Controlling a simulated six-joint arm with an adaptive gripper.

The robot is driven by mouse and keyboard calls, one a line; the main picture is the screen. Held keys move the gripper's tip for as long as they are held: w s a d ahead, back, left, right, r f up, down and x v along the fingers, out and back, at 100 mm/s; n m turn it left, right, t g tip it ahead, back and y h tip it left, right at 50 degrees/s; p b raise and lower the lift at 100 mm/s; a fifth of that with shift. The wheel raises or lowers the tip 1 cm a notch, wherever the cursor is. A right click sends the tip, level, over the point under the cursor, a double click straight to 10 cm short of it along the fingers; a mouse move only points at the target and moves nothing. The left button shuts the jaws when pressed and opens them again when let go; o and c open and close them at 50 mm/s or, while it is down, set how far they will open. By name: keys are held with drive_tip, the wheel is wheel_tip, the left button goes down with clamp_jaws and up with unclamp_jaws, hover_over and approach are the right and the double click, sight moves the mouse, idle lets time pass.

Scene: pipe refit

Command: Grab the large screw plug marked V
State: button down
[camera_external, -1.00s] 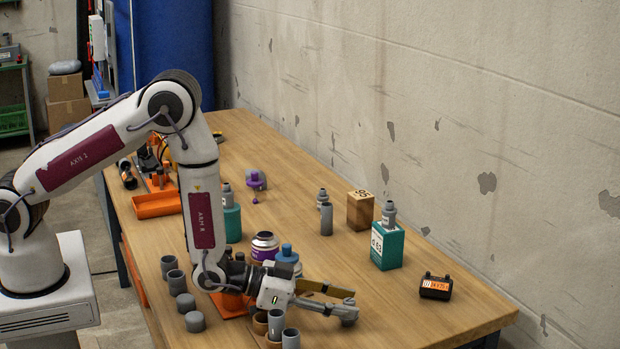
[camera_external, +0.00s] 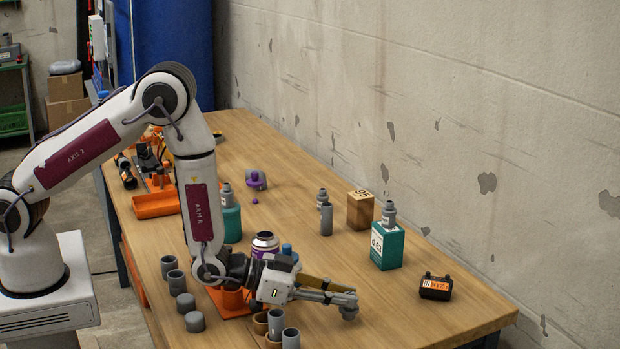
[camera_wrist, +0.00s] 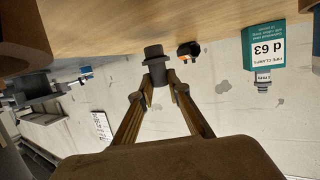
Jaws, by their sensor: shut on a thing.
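My gripper (camera_external: 350,302) is shut on a grey screw plug (camera_external: 349,313) at the front of the bench. The fingers come in from the left, low over the wooden top. In the wrist view the fingertips of my gripper (camera_wrist: 161,88) close around the grey screw plug (camera_wrist: 154,52), which has a wider collar and a narrower end. No V mark can be read on it. Whether the plug still touches the bench I cannot tell.
Grey pipe pieces (camera_external: 291,338) stand just left of my gripper. A teal box marked d 63 (camera_external: 386,248) and a black-and-orange device (camera_external: 436,288) stand to the right. Bare bench (camera_external: 420,325) lies to the right.

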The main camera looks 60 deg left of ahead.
sight(341, 308)
wheel_tip(341, 308, up, 8)
drive_tip(key=shift+r, duration=0.2)
idle(0.4)
